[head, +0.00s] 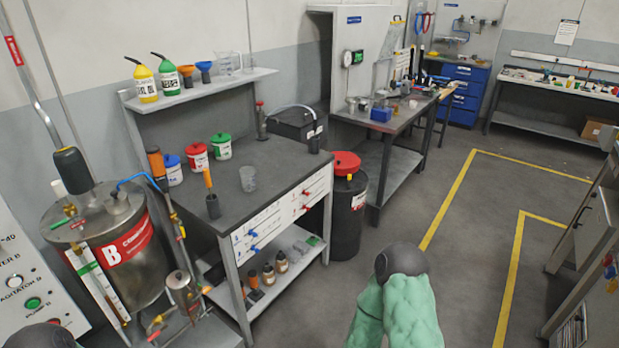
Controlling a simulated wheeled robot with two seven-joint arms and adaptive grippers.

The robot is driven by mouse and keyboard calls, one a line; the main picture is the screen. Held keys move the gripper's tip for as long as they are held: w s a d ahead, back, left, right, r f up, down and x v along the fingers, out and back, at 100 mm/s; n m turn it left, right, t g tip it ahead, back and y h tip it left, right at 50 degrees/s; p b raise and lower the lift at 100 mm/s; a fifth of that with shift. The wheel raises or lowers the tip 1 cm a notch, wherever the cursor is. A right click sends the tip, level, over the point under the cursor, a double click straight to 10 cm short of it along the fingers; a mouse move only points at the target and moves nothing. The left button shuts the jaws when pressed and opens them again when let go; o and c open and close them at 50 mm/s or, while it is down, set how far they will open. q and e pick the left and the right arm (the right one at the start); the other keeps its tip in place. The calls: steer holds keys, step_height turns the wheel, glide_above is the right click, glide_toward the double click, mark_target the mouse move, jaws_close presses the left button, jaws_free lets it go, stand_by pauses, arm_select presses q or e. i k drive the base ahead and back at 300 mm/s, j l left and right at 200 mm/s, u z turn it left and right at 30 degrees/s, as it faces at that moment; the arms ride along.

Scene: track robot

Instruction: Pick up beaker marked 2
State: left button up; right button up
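A small clear beaker (248,178) stands upright on the dark top of the workbench (275,178), right of the canisters. I cannot read a number on it. A larger clear measuring jug (228,63) with a handle stands on the shelf above, and its marking is also too small to read. My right arm, with a green cover and a dark rounded part, shows at the bottom centre, well short of the bench. A dark rounded part of mine shows at the bottom left corner. Neither gripper's fingers are in view.
Blue, red and green lidded canisters (196,157) stand at the bench's back left, with an orange-handled tool (210,192) in front. A metal tank (105,245) stands left of the bench. A red-lidded black bin (347,210) stands at its right end. The floor to the right is open.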

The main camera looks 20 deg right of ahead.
mark_target(248, 180)
steer(key=z, duration=0.15)
steer(key=u, duration=0.5)
steer(key=i+l+u, duration=0.15)
steer(key=l+u, duration=0.25)
steer(key=i+l+u, duration=0.1)
steer(key=u, duration=0.3)
steer(key=l+u, duration=1.1)
steer(key=u, duration=0.15)
